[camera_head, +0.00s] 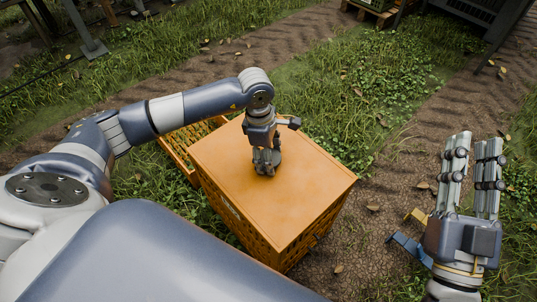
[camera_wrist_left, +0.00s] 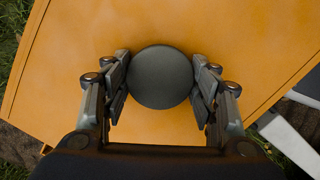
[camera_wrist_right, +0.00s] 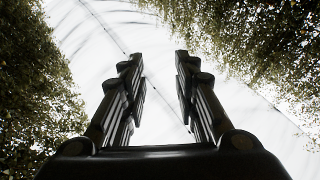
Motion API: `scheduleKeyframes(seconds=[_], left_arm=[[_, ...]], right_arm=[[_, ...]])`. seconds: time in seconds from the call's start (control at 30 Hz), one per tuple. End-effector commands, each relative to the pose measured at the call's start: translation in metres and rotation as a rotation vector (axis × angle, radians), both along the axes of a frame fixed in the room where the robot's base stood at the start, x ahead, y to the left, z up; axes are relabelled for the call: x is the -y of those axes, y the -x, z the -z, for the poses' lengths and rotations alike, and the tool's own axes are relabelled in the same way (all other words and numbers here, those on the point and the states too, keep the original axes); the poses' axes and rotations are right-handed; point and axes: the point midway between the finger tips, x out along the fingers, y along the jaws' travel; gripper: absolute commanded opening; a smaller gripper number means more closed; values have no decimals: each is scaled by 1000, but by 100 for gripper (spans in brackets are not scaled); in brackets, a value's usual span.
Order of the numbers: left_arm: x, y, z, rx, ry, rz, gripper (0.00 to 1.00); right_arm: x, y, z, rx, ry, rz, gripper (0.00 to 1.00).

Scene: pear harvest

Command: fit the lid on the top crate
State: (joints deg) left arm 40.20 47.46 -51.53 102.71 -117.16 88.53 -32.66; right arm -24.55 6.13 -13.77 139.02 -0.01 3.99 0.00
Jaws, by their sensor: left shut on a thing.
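The flat orange lid (camera_head: 295,205) lies over the top of the orange crate (camera_head: 318,238), its edges looking close to flush with the crate's walls. A round dark knob (camera_wrist_left: 163,77) stands on the lid. My left gripper (camera_head: 266,168) points down at the lid and is shut on the knob, one finger on each side in the left wrist view. Any gap under the lid's far edges is hidden. My right gripper (camera_head: 475,142) is raised at the right, fingers up, apart and empty; the right wrist view shows only trees and pale roofing between them.
Another orange slatted crate (camera_head: 178,160) sits behind the lidded crate, partly hidden by my left arm. A blue and yellow item (camera_head: 410,248) shows beside my right gripper. Grass and a bare dirt path (camera_head: 372,215) surround the crates. A wooden pallet (camera_head: 378,14) is at the back.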

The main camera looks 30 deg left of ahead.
Motion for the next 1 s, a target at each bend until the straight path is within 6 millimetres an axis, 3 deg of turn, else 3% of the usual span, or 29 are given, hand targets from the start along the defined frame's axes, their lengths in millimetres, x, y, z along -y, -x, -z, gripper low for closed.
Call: scheduleKeyframes(seconds=[1.0], left_arm=[[0,0,5,1,1,0,22]], right_arm=[[1,11,-18,107,-30,-5,28]])
